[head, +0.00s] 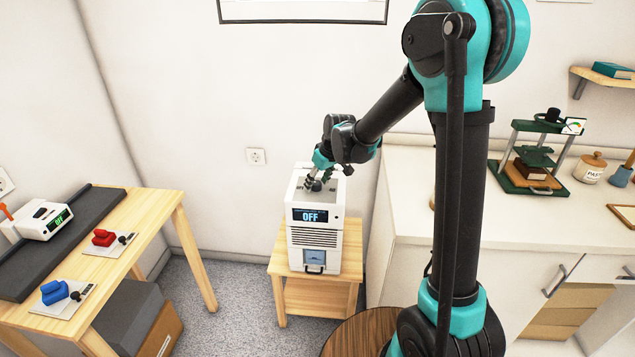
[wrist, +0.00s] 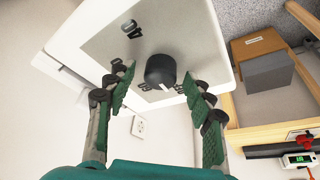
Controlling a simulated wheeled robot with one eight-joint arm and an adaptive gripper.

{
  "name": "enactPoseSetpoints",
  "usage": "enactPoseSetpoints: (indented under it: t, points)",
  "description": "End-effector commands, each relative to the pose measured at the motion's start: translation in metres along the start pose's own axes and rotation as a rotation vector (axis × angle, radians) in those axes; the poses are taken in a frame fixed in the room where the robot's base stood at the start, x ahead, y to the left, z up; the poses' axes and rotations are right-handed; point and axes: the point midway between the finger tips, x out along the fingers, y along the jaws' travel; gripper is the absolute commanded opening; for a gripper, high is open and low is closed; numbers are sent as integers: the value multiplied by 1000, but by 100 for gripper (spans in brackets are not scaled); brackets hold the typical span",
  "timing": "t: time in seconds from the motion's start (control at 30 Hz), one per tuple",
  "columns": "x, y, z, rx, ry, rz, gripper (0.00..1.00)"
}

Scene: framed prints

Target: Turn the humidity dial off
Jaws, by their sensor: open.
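The humidity dial (wrist: 161,71) is a dark round knob with a pale pointer mark on the top panel of a white machine (head: 314,252). The machine stands on a small wooden stand, and its front display (head: 310,216) reads OFF. In the wrist view, the panel (wrist: 180,30) has dark markings around the dial. My gripper (wrist: 158,88) is open, with one green-padded finger on each side of the dial. I cannot tell whether the fingers touch it. In the head view my gripper (head: 312,183) is over the machine's top and hides much of the dial.
A wooden table (head: 150,215) at left holds red (head: 104,237) and blue (head: 55,291) clamp-like devices and a small white meter (head: 45,220). A white counter (head: 480,205) with a green press (head: 537,155) stands at right. A wall socket (head: 256,156) is behind the machine.

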Motion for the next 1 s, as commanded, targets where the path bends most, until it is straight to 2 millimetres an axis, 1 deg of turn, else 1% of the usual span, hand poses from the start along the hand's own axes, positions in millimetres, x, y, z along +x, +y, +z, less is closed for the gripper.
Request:
enactPoseSetpoints:
  t: [0.13, 0.27, 0.6, 0.73, 0.9, 1.0]
  points:
    - [-5, 0, 0, 0, 0, 0, 53]
    - [-19, 0, 0, 1, 0, 0, 53]
    - [-82, 0, 0, 1, 0, 0, 53]
    - [-101, 0, 0, 1, 0, 0, 53]
    - [-116, 0, 0, 1, 0, 0, 53]
    - [-120, 0, 0, 1, 0, 0, 53]
